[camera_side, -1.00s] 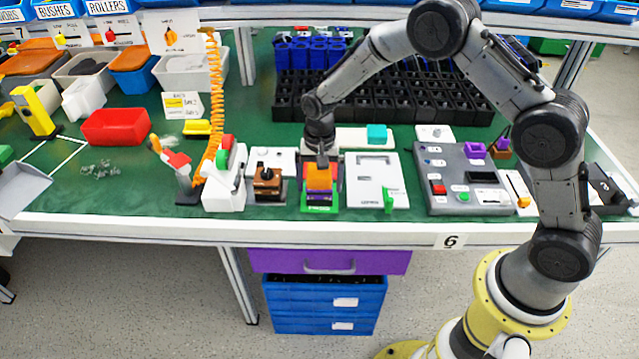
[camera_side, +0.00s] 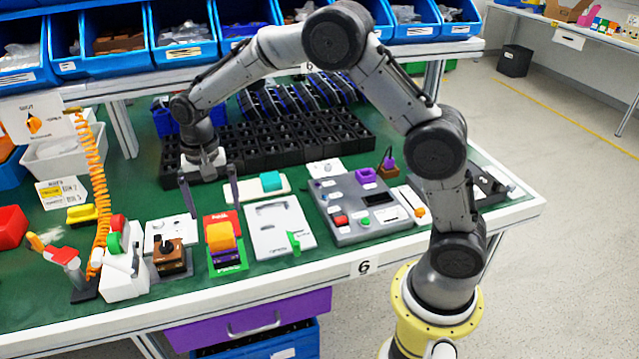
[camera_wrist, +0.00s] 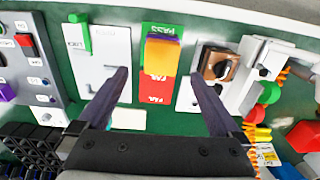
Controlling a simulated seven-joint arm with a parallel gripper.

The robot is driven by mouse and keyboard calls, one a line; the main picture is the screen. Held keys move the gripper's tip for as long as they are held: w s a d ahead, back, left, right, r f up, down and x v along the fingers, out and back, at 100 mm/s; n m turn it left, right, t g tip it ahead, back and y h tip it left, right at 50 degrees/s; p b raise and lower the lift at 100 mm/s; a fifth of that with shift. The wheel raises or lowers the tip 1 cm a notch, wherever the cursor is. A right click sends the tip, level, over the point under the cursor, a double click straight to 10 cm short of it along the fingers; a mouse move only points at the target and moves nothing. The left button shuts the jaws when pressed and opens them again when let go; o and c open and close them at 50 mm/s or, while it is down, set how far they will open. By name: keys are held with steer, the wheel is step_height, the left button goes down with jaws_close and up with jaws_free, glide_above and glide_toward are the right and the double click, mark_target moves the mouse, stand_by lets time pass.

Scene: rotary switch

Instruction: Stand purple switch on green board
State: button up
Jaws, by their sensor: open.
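A switch block (camera_side: 221,238) with an orange top and a purple lower part (camera_side: 228,256) sits on the green PASS part (camera_side: 213,269) of a green-and-red board; I take it for the purple switch. In the wrist view the orange block (camera_wrist: 162,54) covers the middle of the board, with green PASS (camera_wrist: 160,29) above and red FAIL (camera_wrist: 155,90) below. Whether its base lies wholly on green is hidden. My gripper (camera_side: 216,211) is open and empty, above and behind the block, apart from it. Its fingers (camera_wrist: 159,76) spread wide either side of the board.
A brown block with a black knob (camera_side: 169,257) stands left of the board. A white panel with a green lever (camera_side: 278,229) lies right, then a grey panel (camera_side: 350,212) with a purple piece (camera_side: 366,174). Black bins (camera_side: 270,140) stand behind.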

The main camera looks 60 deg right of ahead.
steer(key=s+d+r+n+t, duration=0.3)
steer(key=s+r+n, duration=0.1)
steer(key=s+r, duration=0.9)
steer(key=s+d+n+t, duration=0.1)
steer(key=s+n, duration=0.3)
steer(key=s, duration=1.3)
steer(key=shift+s+d+r+n+t, duration=0.15)
steer(key=shift+s+d+n+t, duration=0.2)
steer(key=shift+t, duration=0.45)
steer(key=shift+w, duration=0.1)
